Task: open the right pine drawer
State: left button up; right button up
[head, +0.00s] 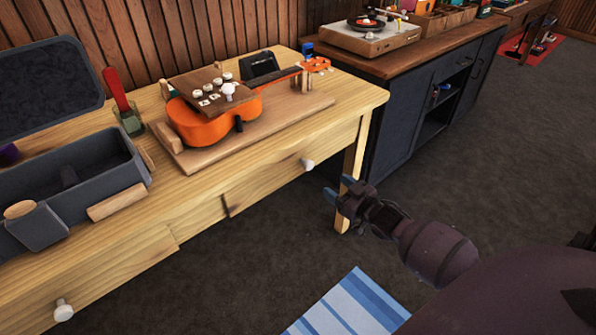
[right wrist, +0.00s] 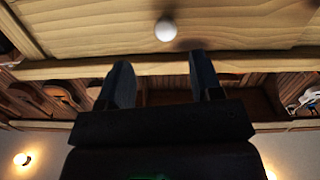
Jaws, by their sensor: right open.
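The right pine drawer (head: 270,178) is in the front of the pine table in the head view. It looks closed, with a white round knob (head: 308,164) near its middle. My right gripper (head: 340,189) is open and empty, in front of the table's right end, a little right of the knob and apart from it. In the right wrist view the knob (right wrist: 165,29) shows beyond the two blue fingertips (right wrist: 158,70), between them in the picture, with a gap. My left gripper is not in view.
An orange ukulele (head: 205,120) lies on a board on the pine table (head: 365,95). A dark open case (head: 75,185) sits at the left. Another white knob (head: 63,310) is on the left drawer. A dark cabinet (head: 400,120) stands behind right. A blue striped rug (head: 350,305) lies on open floor.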

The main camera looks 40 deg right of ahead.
aim_at(311, 166)
jog(key=shift+m+t+y, duration=0.4)
jog(key=shift+t, duration=0.1)
jog(key=w, duration=0.2)
jog(key=w+b, duration=0.1)
jog(key=w, duration=0.1)
jog(key=w+a, duration=0.1)
jog(key=w, duration=0.1)
jog(key=shift+w+r, duration=0.25)
jog(key=shift+w, duration=0.05)
jog(key=w+b, duration=0.1)
jog(key=w, duration=0.2)
jog(key=shift+a, duration=0.1)
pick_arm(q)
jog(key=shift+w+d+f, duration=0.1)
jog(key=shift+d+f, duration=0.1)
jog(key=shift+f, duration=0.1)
pick_arm(e)
jog(key=shift+w+r, duration=0.2)
jog(key=shift+w, duration=0.3)
grip_shut()
jog(key=shift+s, duration=0.1)
